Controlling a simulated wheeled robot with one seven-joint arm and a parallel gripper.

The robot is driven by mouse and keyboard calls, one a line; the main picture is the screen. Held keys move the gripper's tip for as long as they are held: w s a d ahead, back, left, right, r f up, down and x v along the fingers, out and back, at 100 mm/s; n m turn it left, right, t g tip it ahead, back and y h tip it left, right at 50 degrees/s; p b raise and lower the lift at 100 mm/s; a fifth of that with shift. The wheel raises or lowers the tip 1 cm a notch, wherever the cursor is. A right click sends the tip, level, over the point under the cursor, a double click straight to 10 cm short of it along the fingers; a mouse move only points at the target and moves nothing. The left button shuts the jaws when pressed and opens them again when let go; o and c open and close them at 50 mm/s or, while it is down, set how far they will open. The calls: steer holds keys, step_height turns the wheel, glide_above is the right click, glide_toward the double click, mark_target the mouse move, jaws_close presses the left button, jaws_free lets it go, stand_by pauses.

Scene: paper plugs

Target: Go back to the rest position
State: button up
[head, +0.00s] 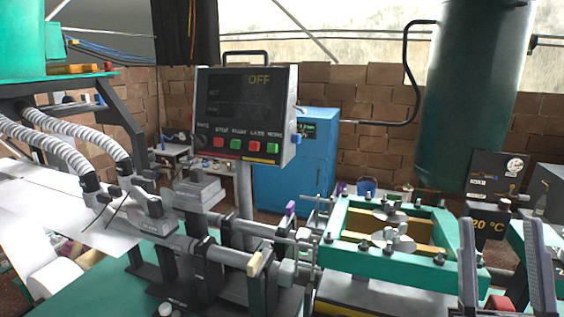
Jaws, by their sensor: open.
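My gripper (500,222) is at the lower right of the head view. Its two grey fingers point up and stand wide apart. Nothing is clamped between the fingertips. A small red thing (498,302) shows low between the fingers, and I cannot tell whether it is part of my gripper or lies behind it. The rest of my arm is out of view. The left finger overlaps the right end of a green machine frame (400,258) in the picture; I cannot tell how far apart they are.
A control panel (247,115) reading OFF stands on a post at the centre. Grey rollers and clamps (215,250) fill the lower middle. White paper (60,205) lies at the left. A blue cabinet (300,165) and a dark green tank (470,100) stand behind. A 20 °C display (487,224) is beyond my gripper.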

steer(key=s+a+f+m+g+h, duration=0.1)
steer(key=s+f+m+g, duration=0.25)
steer(key=f, duration=0.65)
steer(key=s+f+m+g+h, duration=0.25)
steer(key=s+f+g, duration=0.2)
steer(key=f, duration=0.45)
steer(key=s+a+f+n+g+y, duration=0.1)
steer(key=s+a+f+g+y, duration=0.1)
steer(key=s+f, duration=0.4)
steer(key=s+a+f+n+g+y, duration=0.1)
steer(key=s+f+g+y, duration=0.3)
steer(key=s, duration=0.9)
step_height(320, 180, down, 3)
steer(key=shift+a+r+n, duration=0.1)
steer(key=shift+a+n, duration=0.3)
steer(key=shift+n, duration=0.2)
